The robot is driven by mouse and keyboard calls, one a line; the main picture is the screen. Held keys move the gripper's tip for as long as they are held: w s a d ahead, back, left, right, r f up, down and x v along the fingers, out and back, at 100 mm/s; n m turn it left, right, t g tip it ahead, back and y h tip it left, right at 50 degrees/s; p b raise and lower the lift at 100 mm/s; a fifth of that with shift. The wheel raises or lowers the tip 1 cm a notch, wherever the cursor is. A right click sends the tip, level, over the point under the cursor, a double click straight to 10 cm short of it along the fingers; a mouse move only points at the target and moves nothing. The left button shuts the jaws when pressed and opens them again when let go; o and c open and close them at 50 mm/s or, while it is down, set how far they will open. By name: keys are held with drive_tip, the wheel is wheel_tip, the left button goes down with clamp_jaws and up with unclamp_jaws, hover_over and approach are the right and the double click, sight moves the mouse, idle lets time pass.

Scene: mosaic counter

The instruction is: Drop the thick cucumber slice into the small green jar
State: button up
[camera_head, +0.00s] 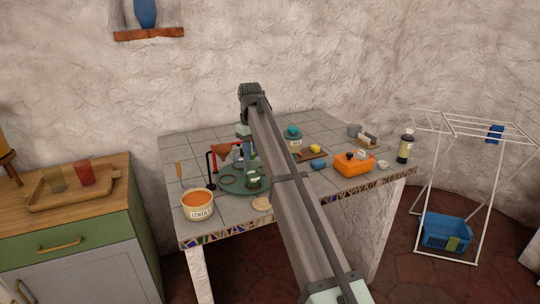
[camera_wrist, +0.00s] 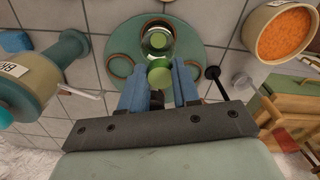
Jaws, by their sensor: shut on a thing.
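My gripper (camera_wrist: 159,88) has its two blue fingers shut on the thick green cucumber slice (camera_wrist: 159,76), which shows between the fingertips in the wrist view. The small green jar (camera_wrist: 157,38) is see-through and stands upright on the round green tray (camera_wrist: 205,50), just beyond the slice in that view. In the head view the jar (camera_head: 254,182) is on the tray (camera_head: 229,186), just below my gripper (camera_head: 250,164). The slice is too small to make out in the head view. The wrist view does not settle the height of the slice above the jar.
A pot of orange lentils (camera_head: 198,206) stands left of the tray. A red stand (camera_head: 212,160) and a black thin-stemmed thing (camera_wrist: 213,73) are close by. A teal-lidded canister (camera_head: 293,138), orange box (camera_head: 354,163) and dark bottle (camera_head: 405,148) are to the right.

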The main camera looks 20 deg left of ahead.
sight(253, 158)
drive_tip(key=shift+w+d+m, duration=0.1)
drive_tip(key=shift+d+m, duration=0.05)
drive_tip(key=shift+m, duration=0.95)
drive_tip(key=shift+f, duration=0.1)
drive_tip(key=shift+f, duration=2.4)
drive_tip(key=shift+f, duration=0.3)
drive_tip(key=o, duration=1.1)
drive_tip(key=shift+r, duration=3.5)
